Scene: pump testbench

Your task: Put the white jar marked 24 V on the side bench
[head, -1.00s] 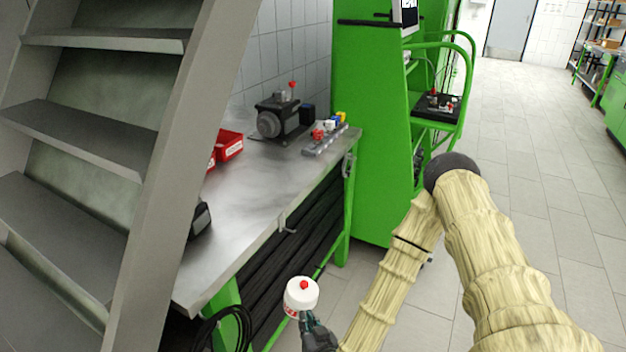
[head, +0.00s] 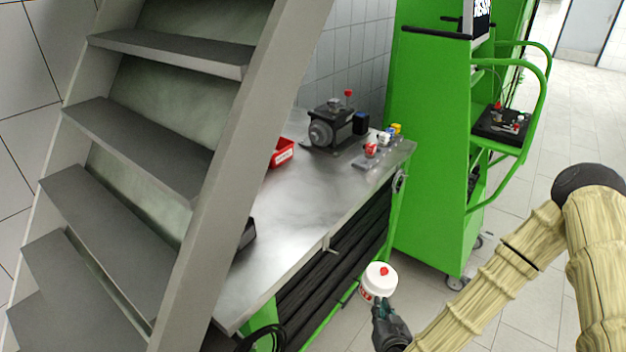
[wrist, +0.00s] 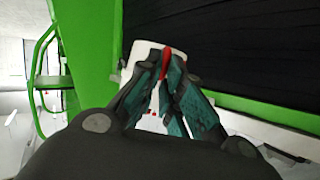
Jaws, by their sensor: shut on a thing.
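The white jar (head: 379,280) has a red knob on its lid and red marking on its side. The marking is too small to read. My gripper (head: 383,309) is shut on the jar and holds it in the air in front of the side bench's near edge, apart from the bench. In the wrist view the jar (wrist: 152,58) sits between the fingers of my gripper (wrist: 160,85), which hide part of it. The side bench (head: 312,205) is a grey metal top on a green frame, with bare room in its middle.
A pump (head: 332,127), a red bin (head: 281,153) and a rack of small coloured parts (head: 372,156) stand towards the back of the bench. Grey stairs (head: 215,180) cover its left side. A green cabinet (head: 430,130) stands behind its right end.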

